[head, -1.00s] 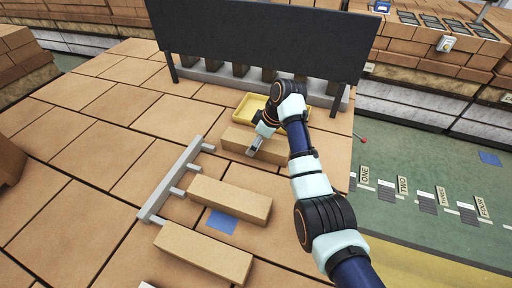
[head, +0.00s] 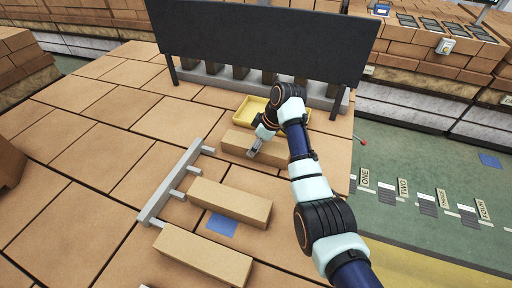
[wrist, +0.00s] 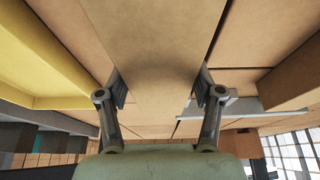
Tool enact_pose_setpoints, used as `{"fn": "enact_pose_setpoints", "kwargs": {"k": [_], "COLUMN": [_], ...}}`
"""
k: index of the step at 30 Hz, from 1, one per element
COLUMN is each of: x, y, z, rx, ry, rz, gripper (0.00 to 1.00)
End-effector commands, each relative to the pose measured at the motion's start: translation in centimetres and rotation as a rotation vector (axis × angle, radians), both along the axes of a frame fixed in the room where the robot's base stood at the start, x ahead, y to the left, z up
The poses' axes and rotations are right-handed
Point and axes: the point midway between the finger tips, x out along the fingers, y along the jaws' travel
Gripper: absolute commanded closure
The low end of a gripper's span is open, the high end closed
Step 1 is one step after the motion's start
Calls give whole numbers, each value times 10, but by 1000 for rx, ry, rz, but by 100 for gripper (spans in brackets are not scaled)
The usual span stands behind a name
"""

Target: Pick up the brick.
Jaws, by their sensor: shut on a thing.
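A tan, long brick (head: 236,143) lies farthest back of three similar bricks, beside the grey rack and in front of the yellow tray. My gripper (head: 254,148) is over its middle and shut on it. In the wrist view the brick (wrist: 155,50) runs between the two fingers (wrist: 160,92), one against each long side. The gripper and arm hide part of the brick in the head view. I cannot tell whether it is clear of the surface beneath.
Two more bricks, a middle one (head: 230,201) and a near one (head: 203,255), lie by the grey rack (head: 170,190). A yellow tray (head: 247,109) stands behind the held brick, in front of a dark panel (head: 262,42).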

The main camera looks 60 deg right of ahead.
Motion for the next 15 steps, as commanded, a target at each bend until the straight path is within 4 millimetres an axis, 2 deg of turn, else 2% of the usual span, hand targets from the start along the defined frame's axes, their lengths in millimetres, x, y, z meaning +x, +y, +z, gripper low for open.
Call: {"fn": "enact_pose_setpoints", "kwargs": {"k": [5, 8, 11, 15], "x": [1, 1, 1, 1], "y": [-1, -1, -1, -1], "z": [8, 21, 38, 78], "rx": [-3, -3, -4, -6], "ry": [-3, -3, -3, -6], "rz": [0, 0, 0, 0], "gripper": [100, 100, 100, 100]}}
